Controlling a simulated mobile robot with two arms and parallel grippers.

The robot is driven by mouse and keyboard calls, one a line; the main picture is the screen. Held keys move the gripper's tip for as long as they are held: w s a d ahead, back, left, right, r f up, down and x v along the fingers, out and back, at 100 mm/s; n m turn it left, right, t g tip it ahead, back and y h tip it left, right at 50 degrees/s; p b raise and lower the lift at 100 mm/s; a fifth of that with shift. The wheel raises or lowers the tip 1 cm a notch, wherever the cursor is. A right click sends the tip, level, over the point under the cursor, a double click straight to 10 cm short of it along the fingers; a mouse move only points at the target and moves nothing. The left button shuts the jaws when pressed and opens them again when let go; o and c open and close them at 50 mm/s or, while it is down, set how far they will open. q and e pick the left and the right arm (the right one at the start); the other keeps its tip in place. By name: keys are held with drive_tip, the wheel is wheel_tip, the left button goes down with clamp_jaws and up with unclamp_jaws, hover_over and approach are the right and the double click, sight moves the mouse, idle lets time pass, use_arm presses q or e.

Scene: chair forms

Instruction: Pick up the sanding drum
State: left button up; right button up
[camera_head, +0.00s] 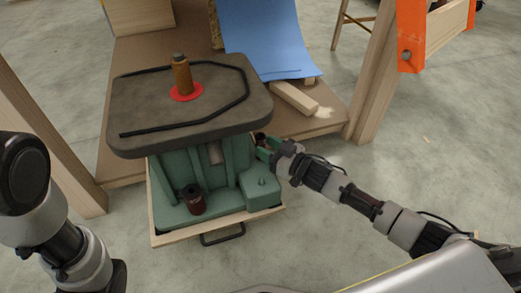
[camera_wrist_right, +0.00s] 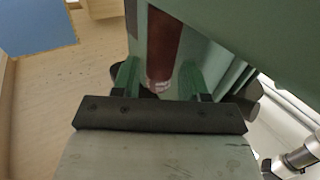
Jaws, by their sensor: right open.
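A green spindle sander (camera_head: 215,165) with a dark table top (camera_head: 140,110) stands on the wooden bench. An orange-brown sanding drum (camera_head: 181,76) stands upright on its top, over a red ring (camera_head: 187,92). A dark red drum (camera_head: 195,201) stands on the machine's lower ledge. My right gripper (camera_head: 262,146) is open at the machine's right side, under the table top. In the wrist view a dark red-brown cylinder (camera_wrist_right: 162,48) shows between and beyond its green fingers (camera_wrist_right: 158,82); I cannot tell whether they touch it. My left arm shows at left, its gripper out of view.
A blue sheet (camera_head: 262,40) and a wood strip (camera_head: 294,98) lie on the bench (camera_head: 130,60) behind the machine. Wooden bench legs (camera_head: 373,95) stand at both sides. An orange-ended frame (camera_head: 410,35) is at the upper right. The table top overhangs my right gripper.

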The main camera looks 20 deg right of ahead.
drive_tip(key=shift+b+x, duration=0.6)
drive_tip(key=shift+x, duration=0.7)
drive_tip(key=shift+c, duration=0.4)
drive_tip(key=c, duration=0.6)
drive_tip(key=shift+r, duration=0.1)
